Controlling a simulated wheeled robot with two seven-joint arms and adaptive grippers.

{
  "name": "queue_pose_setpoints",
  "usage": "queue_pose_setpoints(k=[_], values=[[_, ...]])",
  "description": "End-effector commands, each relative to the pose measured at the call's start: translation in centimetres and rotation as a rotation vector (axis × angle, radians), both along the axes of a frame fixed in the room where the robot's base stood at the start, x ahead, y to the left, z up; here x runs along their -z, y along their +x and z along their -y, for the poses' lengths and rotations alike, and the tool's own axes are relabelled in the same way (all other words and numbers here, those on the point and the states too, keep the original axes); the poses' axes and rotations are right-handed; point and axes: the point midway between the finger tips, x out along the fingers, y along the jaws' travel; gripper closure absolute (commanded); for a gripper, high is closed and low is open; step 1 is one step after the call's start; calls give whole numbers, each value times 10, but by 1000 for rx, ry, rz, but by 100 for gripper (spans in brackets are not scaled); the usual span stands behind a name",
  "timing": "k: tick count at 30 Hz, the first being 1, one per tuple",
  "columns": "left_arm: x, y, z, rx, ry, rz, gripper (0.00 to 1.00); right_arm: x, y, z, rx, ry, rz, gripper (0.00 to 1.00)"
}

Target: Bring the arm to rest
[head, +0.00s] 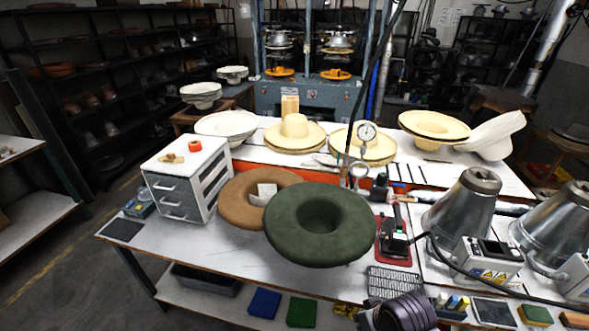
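Neither of my grippers can be made out in the head view. A dark green felt hat (290,235) with a wide brim and a round hollow in its middle is at the front of the white worktable (215,248). It overlaps a brown felt hat (238,205) behind it, which carries a small pale tag. No gripper is seen touching either hat. A dark ribbed cylinder (405,314) shows at the bottom edge; I cannot tell what it belongs to.
A white drawer cabinet (180,190) stands left on the table. Metal cones (466,212) and control boxes (488,258) fill the right. Straw hats (295,136) line the back, before a blue press (308,98). Bare tabletop lies at the front left. Dark shelves (110,85) stand far left.

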Motion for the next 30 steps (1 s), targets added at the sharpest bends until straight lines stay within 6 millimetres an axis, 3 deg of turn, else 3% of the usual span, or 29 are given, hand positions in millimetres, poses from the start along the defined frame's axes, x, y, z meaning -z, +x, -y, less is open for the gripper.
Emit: queue_pose_setpoints(k=[19, 30], values=[[0, 0, 0, 0, 0, 0, 100, 2, -36, 49, 134, -76, -34, 100], [2, 0, 0, 0, 0, 1, 100, 41, -26, 47, 129, -76, -46, 100]])
